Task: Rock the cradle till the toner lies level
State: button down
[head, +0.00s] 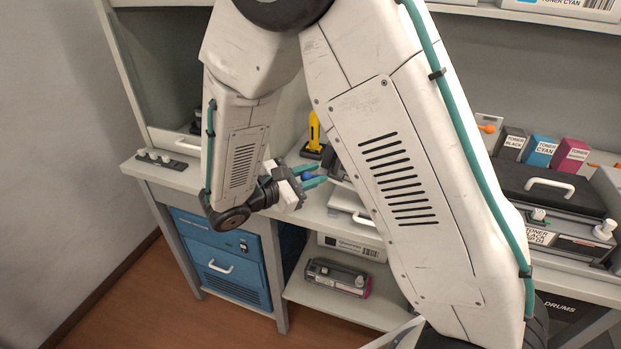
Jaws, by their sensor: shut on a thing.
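My gripper (318,175), with teal fingers, is over the bench left of centre. It is shut on a small blue knob (308,176), which shows between the fingers. A grey metal part (337,166) shows just right of the fingertips, and I cannot tell whether the knob belongs to it. My forearm hides most of what stands there, so the cradle cannot be made out. The toner's level cannot be seen. A pale, low box-like part (350,203) sits on the bench below the fingertips, partly behind my arm.
A yellow-handled tool (314,132) stands behind the gripper. Toner boxes, black (510,143), cyan (541,151) and magenta (571,154), stand at right behind a dark case (550,190). A cartridge (338,277) lies on the lower shelf. A blue cabinet (215,250) is below left.

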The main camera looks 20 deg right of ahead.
jog(key=c, duration=1.2)
grip_release()
jog(key=v, duration=0.7)
jog(key=shift+a, duration=0.35)
